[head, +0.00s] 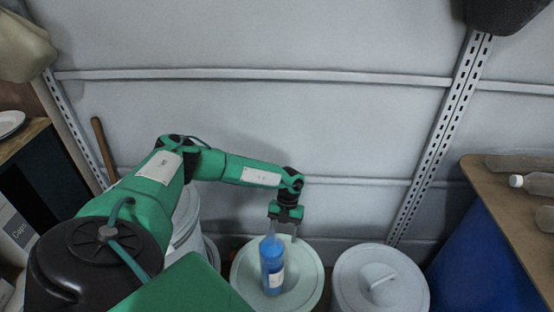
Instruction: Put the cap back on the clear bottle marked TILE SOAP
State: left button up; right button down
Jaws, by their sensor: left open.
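A blue bottle (271,262) with a pale label stands upright on the pale green lid of a drum (243,272). The label is too small to read, so I cannot tell whether it says TILE SOAP. My left gripper (283,234) is open, pointing down at the top of the bottle. Its fingers are around or just behind the bottle's top; I cannot tell which. I cannot make out a loose cap, and whether the bottle's mouth is bare is unclear. My right gripper is not in view.
A grey lidded drum (380,283) stands right of the green-lidded one. A wooden-topped shelf (486,200) at the right holds a lying clear bottle with a white cap (516,181). A panelled wall stands close behind. White drums (186,225) are partly behind my left arm.

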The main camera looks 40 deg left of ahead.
pick_arm(q)
jog(key=x, duration=0.8)
jog(key=shift+s+f+b, duration=0.15)
jog(key=shift+f+b, duration=0.05)
jog(key=shift+b, duration=0.15)
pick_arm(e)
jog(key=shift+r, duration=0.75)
pick_arm(q)
jog(key=shift+s+d+f, duration=0.1)
jog(key=shift+f, duration=0.15)
jog(key=x, duration=0.4)
jog(key=shift+s+f+b, duration=0.15)
jog(key=shift+s+b, duration=0.1)
jog(key=shift+b, duration=0.05)
jog(key=shift+f, duration=0.15)
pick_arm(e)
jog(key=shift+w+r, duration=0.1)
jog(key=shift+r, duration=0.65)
